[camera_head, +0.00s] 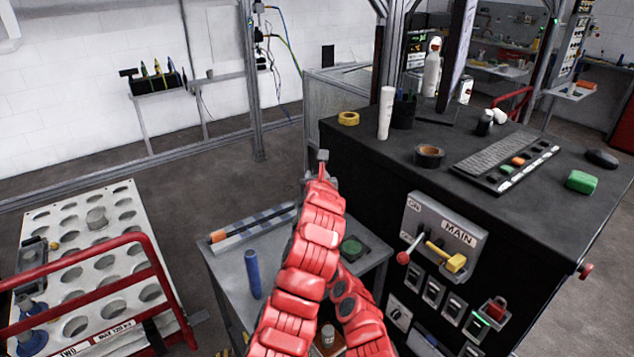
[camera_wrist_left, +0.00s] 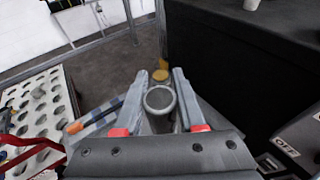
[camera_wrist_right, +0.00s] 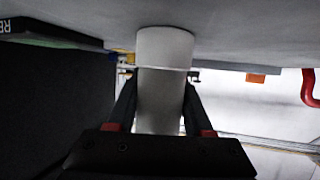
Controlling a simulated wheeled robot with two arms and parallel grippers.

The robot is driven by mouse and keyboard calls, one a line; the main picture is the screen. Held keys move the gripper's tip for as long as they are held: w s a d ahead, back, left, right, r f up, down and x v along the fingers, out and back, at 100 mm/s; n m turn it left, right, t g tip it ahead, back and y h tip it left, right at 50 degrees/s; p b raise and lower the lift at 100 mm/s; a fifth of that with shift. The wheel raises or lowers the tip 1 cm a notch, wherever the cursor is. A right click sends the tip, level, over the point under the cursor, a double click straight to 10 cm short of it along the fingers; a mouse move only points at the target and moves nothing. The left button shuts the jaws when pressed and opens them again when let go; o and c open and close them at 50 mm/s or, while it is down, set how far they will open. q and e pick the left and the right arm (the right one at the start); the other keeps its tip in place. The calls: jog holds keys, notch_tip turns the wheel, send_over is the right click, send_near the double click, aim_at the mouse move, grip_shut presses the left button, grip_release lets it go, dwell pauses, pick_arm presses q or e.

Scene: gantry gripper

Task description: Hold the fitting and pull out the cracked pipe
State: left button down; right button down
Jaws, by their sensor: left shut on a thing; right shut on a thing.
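My left gripper (camera_head: 322,160) shows small at the end of the red arm in the head view. In the left wrist view its jaws (camera_wrist_left: 160,75) are shut around a grey hollow pipe (camera_wrist_left: 159,99), whose round open end faces the camera. I take this for the cracked pipe; no crack shows. In the right wrist view my right gripper (camera_wrist_right: 160,79) is shut on a pale cylinder, the fitting (camera_wrist_right: 166,48), which meets a grey surface at the picture's top and has a seam across it. In the head view my arms hide the fitting, pipe and right gripper.
A blue pipe (camera_head: 253,275) stands on the small grey table (camera_head: 222,279), near a striped bar (camera_head: 262,226). A black cabinet (camera_head: 370,160) with switches and levers stands close on the right. A perforated rack (camera_head: 68,244) with red rails is on the left.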

dwell(0.3)
jog(key=shift+c, duration=1.1)
grip_release()
